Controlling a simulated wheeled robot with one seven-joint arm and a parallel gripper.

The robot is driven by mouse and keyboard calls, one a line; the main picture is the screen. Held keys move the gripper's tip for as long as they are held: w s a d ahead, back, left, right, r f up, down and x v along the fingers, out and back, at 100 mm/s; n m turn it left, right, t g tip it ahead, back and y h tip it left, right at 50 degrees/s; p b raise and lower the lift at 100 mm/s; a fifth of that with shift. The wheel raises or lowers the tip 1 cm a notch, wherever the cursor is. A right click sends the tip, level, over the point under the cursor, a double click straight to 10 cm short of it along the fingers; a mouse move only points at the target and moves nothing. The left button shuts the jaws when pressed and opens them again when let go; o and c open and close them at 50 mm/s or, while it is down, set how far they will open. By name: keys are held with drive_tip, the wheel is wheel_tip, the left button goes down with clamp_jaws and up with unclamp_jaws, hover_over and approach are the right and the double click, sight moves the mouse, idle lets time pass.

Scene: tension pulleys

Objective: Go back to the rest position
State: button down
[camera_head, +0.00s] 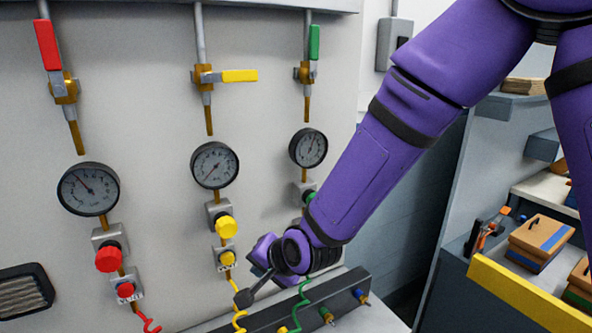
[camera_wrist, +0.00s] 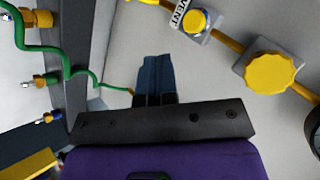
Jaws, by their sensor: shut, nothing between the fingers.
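My gripper (camera_wrist: 155,78) is shut and empty, its two dark fingers side by side in the wrist view. It is in front of the grey panel, close to the yellow line. In the wrist view the yellow knob (camera_wrist: 270,72) and the yellow vent button (camera_wrist: 197,20) are to the right of the fingers, with a gap between. In the head view my purple arm comes down from the upper right, and its wrist (camera_head: 292,252) is just right of the yellow vent button (camera_head: 227,258). The wrist partly hides the lower green line.
The red valve handle (camera_head: 48,45) and green handle (camera_head: 314,42) are upright; the yellow handle (camera_head: 239,76) is level. A dark manifold (camera_head: 345,290) with coiled hoses lies below. A yellow-edged drawer (camera_head: 525,293) and boxes (camera_head: 541,236) stand at right.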

drive_tip(key=s+d+r+n+h, duration=0.1)
drive_tip(key=d+r+h, duration=0.1)
drive_tip(key=d+r, duration=0.8)
drive_tip(key=s+d+r+n+h, duration=0.15)
drive_tip(key=d+r, duration=0.45)
drive_tip(key=d, duration=0.7)
drive_tip(key=s+d+r+h, duration=0.1)
drive_tip(key=s+d+r, duration=0.2)
drive_tip(key=s+d, duration=0.5)
drive_tip(key=s+d+r+n+h, duration=0.1)
drive_tip(key=s+d+r+h, duration=0.1)
drive_tip(key=s+d, duration=0.6)
drive_tip(key=shift+d+r+g, duration=0.25)
drive_tip(key=shift+r+g, duration=0.15)
drive_tip(key=shift+r, duration=0.25)
drive_tip(key=c, duration=1.8)
unclamp_jaws()
drive_tip(key=shift+h, duration=0.25)
